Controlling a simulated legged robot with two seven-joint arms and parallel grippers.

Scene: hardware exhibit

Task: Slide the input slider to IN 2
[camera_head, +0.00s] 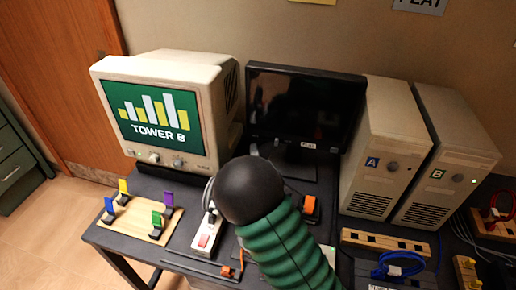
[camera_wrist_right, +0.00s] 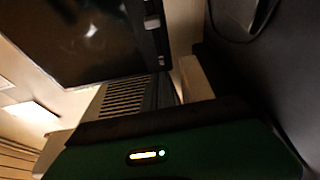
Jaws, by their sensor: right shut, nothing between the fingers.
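My right arm comes in from the bottom, green and ribbed with a black rounded end. A small silvery part of my right gripper (camera_head: 209,194) shows at the left of that end, shut and empty, over the dark table. A white box (camera_head: 206,236) with a red rocker lies just below it. An orange-and-black piece (camera_head: 311,207) stands right of my arm. I cannot make out the input slider or an IN 2 mark; my arm hides part of the table. My left gripper is not in view.
A beige monitor (camera_head: 160,68) shows "TOWER B". A dark monitor (camera_head: 304,104) stands behind my arm. Towers A (camera_head: 384,150) and B (camera_head: 450,150) stand at right. A wooden board (camera_head: 136,222) with several coloured levers is at left. Blue cable (camera_head: 400,266) lies at lower right.

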